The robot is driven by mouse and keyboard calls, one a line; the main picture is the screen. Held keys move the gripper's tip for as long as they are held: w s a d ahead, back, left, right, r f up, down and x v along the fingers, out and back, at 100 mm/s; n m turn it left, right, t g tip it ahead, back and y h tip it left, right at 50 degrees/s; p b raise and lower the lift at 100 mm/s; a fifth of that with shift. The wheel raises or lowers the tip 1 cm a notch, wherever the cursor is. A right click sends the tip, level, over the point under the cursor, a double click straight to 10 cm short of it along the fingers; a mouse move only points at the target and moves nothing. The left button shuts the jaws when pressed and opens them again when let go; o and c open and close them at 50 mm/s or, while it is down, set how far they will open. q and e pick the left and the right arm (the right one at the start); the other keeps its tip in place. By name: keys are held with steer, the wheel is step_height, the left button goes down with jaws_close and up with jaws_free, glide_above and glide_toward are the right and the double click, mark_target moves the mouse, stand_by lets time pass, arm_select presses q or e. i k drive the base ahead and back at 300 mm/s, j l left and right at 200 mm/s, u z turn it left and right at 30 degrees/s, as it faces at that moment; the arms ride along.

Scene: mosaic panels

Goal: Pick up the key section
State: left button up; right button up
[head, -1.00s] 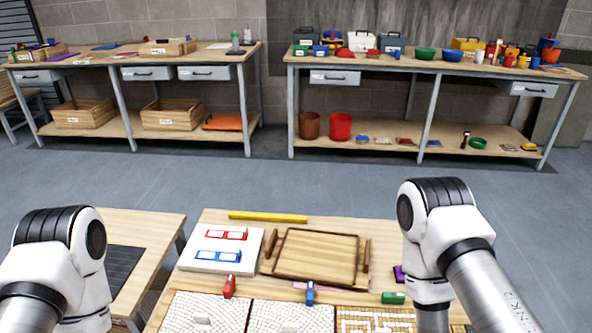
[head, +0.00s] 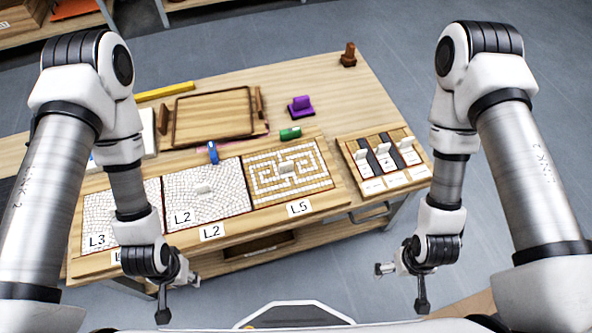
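The section with a gold key-like maze pattern on white (head: 262,185) lies flat at the right end of a row of mosaic panels. A small pale handle (head: 287,168) stands at its middle, and a tag below it reads L5. My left gripper (head: 179,297) is open and empty, in front of the table's near edge and left of this section. My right gripper (head: 400,288) is open and empty, in front of the table and to the right of it. Neither touches a panel.
A plain white panel tagged L2 (head: 232,203) lies beside it; another, L3 (head: 97,212), is partly hidden by my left arm. Behind are a wooden tray (head: 212,115), a green block (head: 290,133) and a purple stamp-like piece (head: 300,107). A sample rack (head: 370,186) stands right.

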mark_target(276, 176)
steer(key=i+l+u, duration=0.2)
steer(key=l, duration=0.65)
steer(key=i+l+u, duration=0.1)
steer(key=l+u, duration=0.15)
steer(key=l, duration=0.6)
steer(key=l+u, duration=0.2)
steer(key=l, duration=0.7)
